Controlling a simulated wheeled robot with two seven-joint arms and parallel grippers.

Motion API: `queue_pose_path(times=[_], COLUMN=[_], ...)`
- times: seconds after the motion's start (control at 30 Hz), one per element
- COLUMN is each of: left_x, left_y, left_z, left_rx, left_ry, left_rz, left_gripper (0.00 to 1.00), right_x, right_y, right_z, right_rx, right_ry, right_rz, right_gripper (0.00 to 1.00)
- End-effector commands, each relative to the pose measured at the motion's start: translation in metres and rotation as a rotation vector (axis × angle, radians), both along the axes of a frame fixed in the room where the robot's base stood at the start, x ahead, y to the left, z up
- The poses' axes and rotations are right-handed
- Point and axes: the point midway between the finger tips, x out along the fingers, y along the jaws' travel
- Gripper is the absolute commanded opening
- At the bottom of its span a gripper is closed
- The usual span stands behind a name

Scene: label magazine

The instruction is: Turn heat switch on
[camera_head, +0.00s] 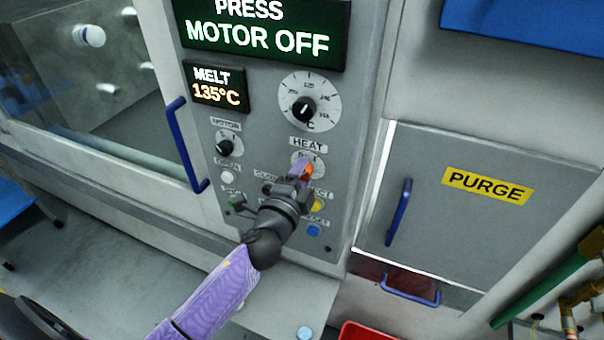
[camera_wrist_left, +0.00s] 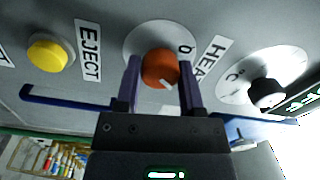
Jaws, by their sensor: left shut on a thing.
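The heat switch (camera_head: 309,169) is an orange-red round knob on a pale dial under the HEAT label on the grey control panel. In the head view my left gripper (camera_head: 303,172) covers part of it. In the left wrist view the heat switch (camera_wrist_left: 160,68) sits between the two purple fingers of my left gripper (camera_wrist_left: 160,82), which is shut on it. A white pointer mark shows on the knob's lower right in that view. The dial's end marks are partly hidden. My right gripper is not in view.
Near the switch are the black motor knob (camera_head: 224,148), the temperature knob (camera_head: 303,110), a yellow eject button (camera_wrist_left: 50,52) and a blue button (camera_head: 313,230). A blue door handle (camera_head: 187,145) stands out at left. The PURGE door (camera_head: 450,225) is at right.

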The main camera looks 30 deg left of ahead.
Motion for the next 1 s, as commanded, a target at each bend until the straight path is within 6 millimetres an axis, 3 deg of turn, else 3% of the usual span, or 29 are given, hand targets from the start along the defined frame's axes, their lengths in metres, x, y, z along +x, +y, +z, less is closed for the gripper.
queue_pose_path(times=[0.43, 0.47, 0.6, 0.87, 1.0], left_x=[0.000, 0.000, 0.000, 0.000, -0.014], left_y=[0.000, 0.000, 0.000, 0.000, -0.001], left_z=[-0.001, -0.001, -0.001, 0.000, -0.003], left_rx=[0.010, 0.010, 0.009, 0.008, 0.009], left_ry=[0.002, 0.002, 0.002, 0.002, 0.004], left_rz=[0.000, 0.000, 0.000, 0.000, 0.000], left_gripper=[0.00, 0.56, 0.85, 0.85, 0.85], right_x=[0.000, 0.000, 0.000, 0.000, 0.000], right_y=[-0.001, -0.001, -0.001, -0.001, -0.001], right_z=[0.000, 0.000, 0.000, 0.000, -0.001], right_rx=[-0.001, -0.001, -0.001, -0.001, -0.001], right_ry=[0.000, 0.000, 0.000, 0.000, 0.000], right_rz=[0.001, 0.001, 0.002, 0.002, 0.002], right_gripper=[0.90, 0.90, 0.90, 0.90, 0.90])
